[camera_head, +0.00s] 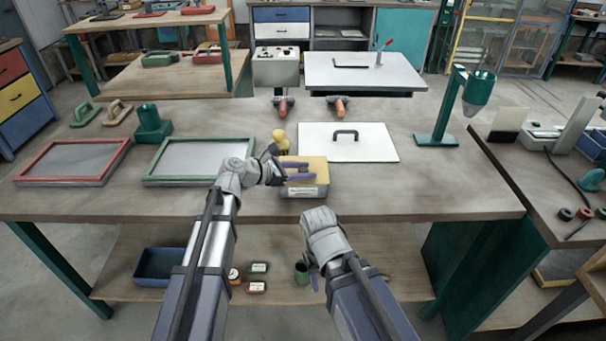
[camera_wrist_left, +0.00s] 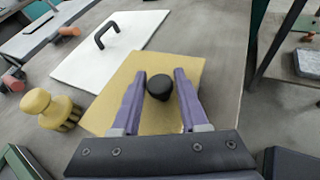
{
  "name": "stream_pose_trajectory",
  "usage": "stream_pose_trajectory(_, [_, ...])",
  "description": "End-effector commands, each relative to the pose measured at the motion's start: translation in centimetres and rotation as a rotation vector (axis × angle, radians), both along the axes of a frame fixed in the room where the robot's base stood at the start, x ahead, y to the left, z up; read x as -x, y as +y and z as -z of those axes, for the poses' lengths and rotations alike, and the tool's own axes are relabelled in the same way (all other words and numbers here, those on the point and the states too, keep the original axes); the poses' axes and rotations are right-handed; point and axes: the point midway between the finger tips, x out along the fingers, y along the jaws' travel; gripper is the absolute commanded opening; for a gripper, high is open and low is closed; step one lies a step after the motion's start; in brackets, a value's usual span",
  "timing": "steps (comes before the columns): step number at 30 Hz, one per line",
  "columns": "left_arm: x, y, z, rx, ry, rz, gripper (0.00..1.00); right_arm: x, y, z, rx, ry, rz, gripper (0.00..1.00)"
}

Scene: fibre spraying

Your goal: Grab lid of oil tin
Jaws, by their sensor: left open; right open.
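My left gripper (camera_head: 286,171) is open over the lid. In the left wrist view its two purple fingers (camera_wrist_left: 160,85) lie on either side of the knob, with a gap on each side. My right gripper (camera_head: 313,272) is low, in front of the bench's edge, with nothing seen in it.
A white board with a black handle (camera_head: 374,145) lies behind and right of the tin. A yellow knobbed object (camera_head: 279,140) stands close behind it at left. A green-framed screen (camera_head: 200,158) lies left. A green lamp-like stand (camera_head: 440,138) is at right. The bench's right front is clear.

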Motion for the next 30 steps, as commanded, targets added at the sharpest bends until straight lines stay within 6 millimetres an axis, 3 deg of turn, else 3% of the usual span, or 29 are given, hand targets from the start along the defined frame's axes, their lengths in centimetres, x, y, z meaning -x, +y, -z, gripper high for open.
stream_pose_trajectory(4, [0.04,0.06,-0.08,0.000,0.000,-0.001,0.41,0.00,0.00,-0.08,0.000,0.000,0.000,0.50])
stream_pose_trajectory(15, [0.05,0.09,-0.07,0.000,0.000,-0.001,0.00,-0.01,0.00,-0.08,0.000,0.000,0.000,0.50])
stream_pose_trajectory(30, [0.05,0.10,-0.31,0.000,0.000,-0.001,0.00,0.00,0.00,-0.31,0.000,0.000,0.000,0.50])
